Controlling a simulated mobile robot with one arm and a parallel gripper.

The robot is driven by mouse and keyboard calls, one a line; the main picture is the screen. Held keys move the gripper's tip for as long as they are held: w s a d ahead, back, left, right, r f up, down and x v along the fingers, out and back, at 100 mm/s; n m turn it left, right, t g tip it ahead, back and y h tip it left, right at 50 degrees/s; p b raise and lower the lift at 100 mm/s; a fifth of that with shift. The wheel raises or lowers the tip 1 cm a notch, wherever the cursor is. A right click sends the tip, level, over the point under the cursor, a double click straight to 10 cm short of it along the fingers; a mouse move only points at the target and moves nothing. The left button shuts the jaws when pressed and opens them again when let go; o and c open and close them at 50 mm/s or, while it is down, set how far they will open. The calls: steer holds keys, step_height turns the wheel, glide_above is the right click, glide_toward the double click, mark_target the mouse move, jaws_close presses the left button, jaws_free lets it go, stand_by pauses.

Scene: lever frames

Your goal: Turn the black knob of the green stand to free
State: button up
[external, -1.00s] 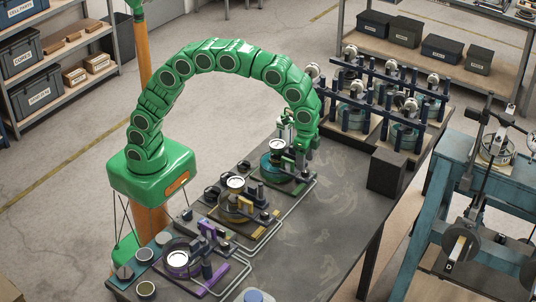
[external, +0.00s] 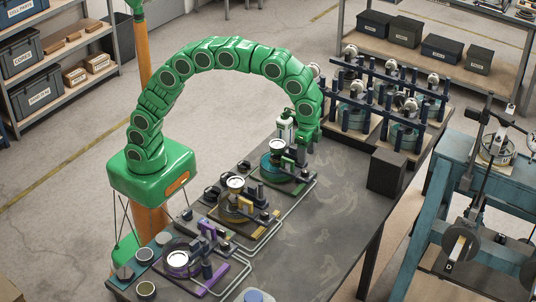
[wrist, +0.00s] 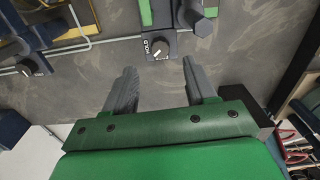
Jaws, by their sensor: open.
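The green stand (external: 279,168) is the farthest of three similar stands on the dark bench. In the wrist view a green part of it (wrist: 145,12) shows at the top edge. The knob carries a pale pointer mark. My gripper (wrist: 158,66) is open; its two grey fingers stand apart on either side below the knob, not touching it. In the external view my gripper (external: 303,155) hangs just beside the green stand, and the knob cannot be made out there.
The yellow stand (external: 236,205) and purple stand (external: 180,262) stand nearer along the bench, with pipes on their right. Another dark knob (wrist: 28,66) shows left in the wrist view. A dark box (external: 386,172) and a white-topped bottle (external: 286,125) are nearby.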

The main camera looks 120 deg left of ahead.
mark_target(305, 170)
step_height(305, 170, down, 7)
steer(key=shift+r, duration=0.1)
stand_by(0.3)
steer(key=shift+c, duration=0.2)
jaws_close()
